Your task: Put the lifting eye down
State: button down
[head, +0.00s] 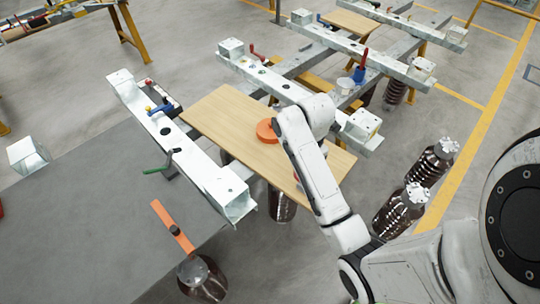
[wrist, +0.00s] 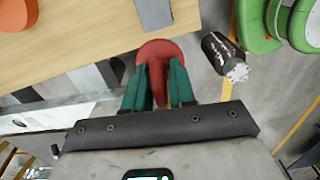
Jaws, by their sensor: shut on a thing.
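The lifting eye, a red rounded piece (wrist: 160,48), is between the green fingertips of my gripper (wrist: 160,72) in the wrist view. My gripper is shut on it. The eye shows near the edge of the wooden board (wrist: 85,45); I cannot tell whether it touches the board. In the head view the board (head: 215,115) lies across the metal beams, and my arm hides the gripper and most of what it holds.
An orange round piece (head: 266,131) lies on the board, and a grey block (wrist: 153,14) shows there in the wrist view. A metal beam with clamps (head: 185,150) runs left of the board. Dark ribbed insulators (head: 402,208) stand to the right. Much of the board's left part is bare.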

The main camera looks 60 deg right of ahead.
jog(key=w+d+f+b, duration=0.1)
jog(key=w+d+f, duration=0.1)
jog(key=w+f, duration=0.1)
jog(key=w+d+f+b, duration=0.2)
jog(key=w+d, duration=0.1)
jog(key=w, duration=0.1)
jog(key=w+d+f+b, duration=0.1)
jog(key=w+d+f, duration=0.1)
jog(key=w+f, duration=0.1)
jog(key=shift+w+d+f+b, duration=0.2)
jog(key=shift+w+f+b, duration=0.15)
jog(key=shift+w, duration=0.3)
jog(key=shift+w+d+f, duration=0.15)
jog(key=shift+w+f, duration=0.05)
jog(key=shift+f, duration=0.15)
jog(key=shift+w+f, duration=0.1)
jog(key=shift+f, duration=1.55)
jog(key=shift+f, duration=0.15)
jog(key=c, duration=0.9)
grip_release()
jog(key=shift+c, duration=0.2)
